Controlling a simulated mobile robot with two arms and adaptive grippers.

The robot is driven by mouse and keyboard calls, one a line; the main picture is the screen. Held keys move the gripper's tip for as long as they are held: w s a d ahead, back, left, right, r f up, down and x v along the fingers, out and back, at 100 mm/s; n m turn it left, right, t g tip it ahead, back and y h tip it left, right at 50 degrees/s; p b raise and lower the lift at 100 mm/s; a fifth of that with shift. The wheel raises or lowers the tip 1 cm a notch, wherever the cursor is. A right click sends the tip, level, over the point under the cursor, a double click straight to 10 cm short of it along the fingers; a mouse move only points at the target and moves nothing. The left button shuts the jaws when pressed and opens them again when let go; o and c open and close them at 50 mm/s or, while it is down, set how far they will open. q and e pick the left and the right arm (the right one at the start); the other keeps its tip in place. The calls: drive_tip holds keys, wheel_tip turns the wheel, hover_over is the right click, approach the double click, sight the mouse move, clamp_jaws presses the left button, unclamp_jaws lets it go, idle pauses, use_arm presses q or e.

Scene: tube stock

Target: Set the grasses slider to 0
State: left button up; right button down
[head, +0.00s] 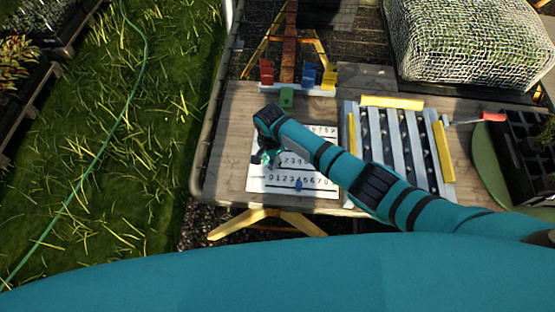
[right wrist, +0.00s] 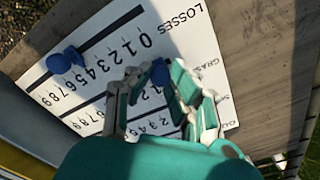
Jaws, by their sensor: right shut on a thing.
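A white board (head: 318,170) with rows of digits and dark slots lies on the wooden table. In the right wrist view the board (right wrist: 100,35) shows the label LOSSES on one row and a partly hidden label that reads like GRASSES on the adjoining row. My right gripper (head: 267,157) is over the board's left side. In the right wrist view its fingers (right wrist: 158,80) are shut on the blue grasses slider knob (right wrist: 160,72), near the 0 end of its row. The fingers hide the exact digit. The blue losses knob (right wrist: 66,60) sits farther along its own slot, apart from the gripper. My left gripper is out of view.
A slatted metal rack (head: 400,145) with yellow strips stands right of the board. Red, blue, green and yellow clips (head: 309,75) sit behind it. A netted bale (head: 465,40) and a black tray (head: 520,150) are at the right. Grass lies beyond the table's left edge.

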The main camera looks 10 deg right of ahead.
sight(270, 162)
drive_tip(key=shift+w+a+r, duration=0.15)
drive_tip(key=shift+w+a, duration=0.05)
drive_tip(key=c, duration=1.2)
unclamp_jaws()
drive_tip(key=shift+a, duration=0.15)
drive_tip(key=shift+o, duration=0.2)
drive_tip(key=shift+s, duration=0.1)
wheel_tip(270, 162, up, 12)
